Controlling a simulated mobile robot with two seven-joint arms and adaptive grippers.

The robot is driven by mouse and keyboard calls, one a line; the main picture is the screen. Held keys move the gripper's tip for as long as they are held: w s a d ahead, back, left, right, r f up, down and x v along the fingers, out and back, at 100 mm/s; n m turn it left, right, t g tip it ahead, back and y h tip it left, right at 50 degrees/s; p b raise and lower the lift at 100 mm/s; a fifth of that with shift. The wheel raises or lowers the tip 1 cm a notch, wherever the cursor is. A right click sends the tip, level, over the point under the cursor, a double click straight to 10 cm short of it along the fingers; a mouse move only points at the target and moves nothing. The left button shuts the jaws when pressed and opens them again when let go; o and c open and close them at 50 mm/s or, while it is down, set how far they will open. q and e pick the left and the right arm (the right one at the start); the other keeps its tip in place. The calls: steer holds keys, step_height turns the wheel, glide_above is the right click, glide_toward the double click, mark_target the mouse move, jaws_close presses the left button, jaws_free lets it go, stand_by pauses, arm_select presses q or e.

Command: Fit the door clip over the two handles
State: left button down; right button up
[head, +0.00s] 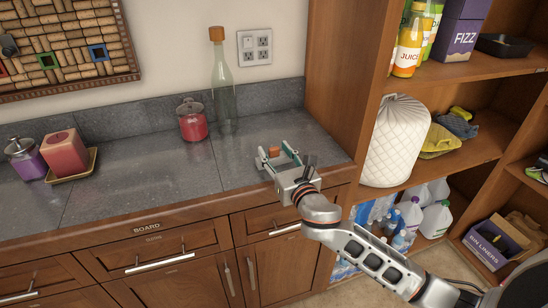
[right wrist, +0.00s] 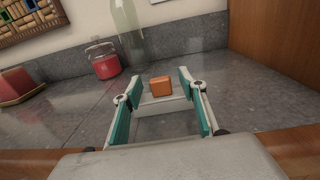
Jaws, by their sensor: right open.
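A pale grey piece with an orange block on top (right wrist: 162,87), seemingly the door clip, lies on the grey counter. In the head view the orange block (head: 274,151) shows near the counter's right end. My right gripper (head: 278,157) is open over the counter, its two teal-lined fingers on either side of this piece. I cannot tell whether they touch it. Two upright metal handles, a left one (head: 228,278) and a right one (head: 251,273), stand side by side on the cabinet doors below the counter. My left gripper is not in view.
A glass bottle (head: 223,90) and a red jar (head: 192,120) stand behind, near the wall. A red candle (head: 66,153) and a purple jar (head: 26,160) are at the left. A tall wooden shelf (head: 339,80) closes off the right. The middle counter is clear.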

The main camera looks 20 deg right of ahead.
steer(key=shift+w, duration=0.65)
steer(key=c, duration=1.1)
steer(key=shift+r, duration=0.15)
